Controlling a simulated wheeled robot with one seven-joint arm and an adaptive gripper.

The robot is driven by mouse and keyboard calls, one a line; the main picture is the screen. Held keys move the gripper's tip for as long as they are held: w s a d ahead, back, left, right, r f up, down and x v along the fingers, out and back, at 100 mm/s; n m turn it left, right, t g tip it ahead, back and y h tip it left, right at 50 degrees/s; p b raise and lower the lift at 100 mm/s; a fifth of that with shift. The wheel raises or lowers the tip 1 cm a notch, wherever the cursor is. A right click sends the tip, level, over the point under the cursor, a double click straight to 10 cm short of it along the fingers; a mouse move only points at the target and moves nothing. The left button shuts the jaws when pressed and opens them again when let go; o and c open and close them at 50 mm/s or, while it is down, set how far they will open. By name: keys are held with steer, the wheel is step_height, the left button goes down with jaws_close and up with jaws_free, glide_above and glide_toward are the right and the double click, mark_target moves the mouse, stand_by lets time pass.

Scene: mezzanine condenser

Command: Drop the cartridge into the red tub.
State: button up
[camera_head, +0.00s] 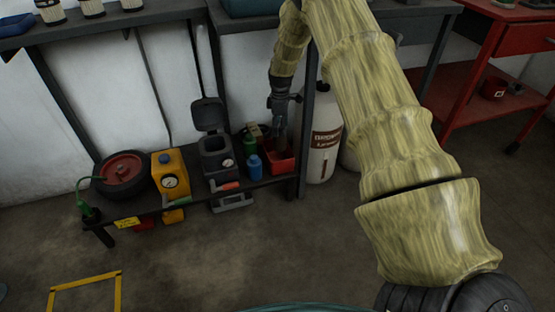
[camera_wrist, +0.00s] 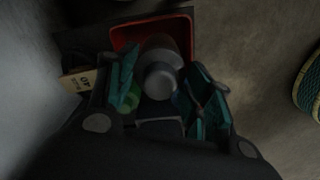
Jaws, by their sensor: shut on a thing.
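My gripper (camera_head: 281,128) reaches down over the red tub (camera_head: 281,164) at the right end of the low dark shelf. In the wrist view, my gripper (camera_wrist: 165,95) has its teal fingers on either side of a grey rounded cylinder, the cartridge (camera_wrist: 160,78), and is shut on it. The tub's red wall (camera_wrist: 125,35) shows just behind the cartridge. The cartridge's far end overlaps the tub's opening in that view. Whether it touches the tub's floor is hidden. In the head view I cannot clearly tell the cartridge from the dark gripper.
A blue bottle (camera_head: 255,168) and a green bottle (camera_head: 250,143) stand left of the tub. Further left are a dark open-lidded box (camera_head: 216,155), a yellow canister (camera_head: 171,176) and a wheel (camera_head: 122,170). A white cylinder (camera_head: 324,135) and a shelf post stand right of the tub.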

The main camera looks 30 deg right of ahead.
steer(key=shift+w+d+f, duration=0.1)
steer(key=shift+d+f, duration=0.05)
steer(key=shift+d, duration=0.3)
step_height(320, 180, down, 6)
steer(key=b, duration=0.6)
steer(key=o, duration=1.5)
steer(key=shift+o, duration=0.2)
steer(key=shift+r, duration=3.8)
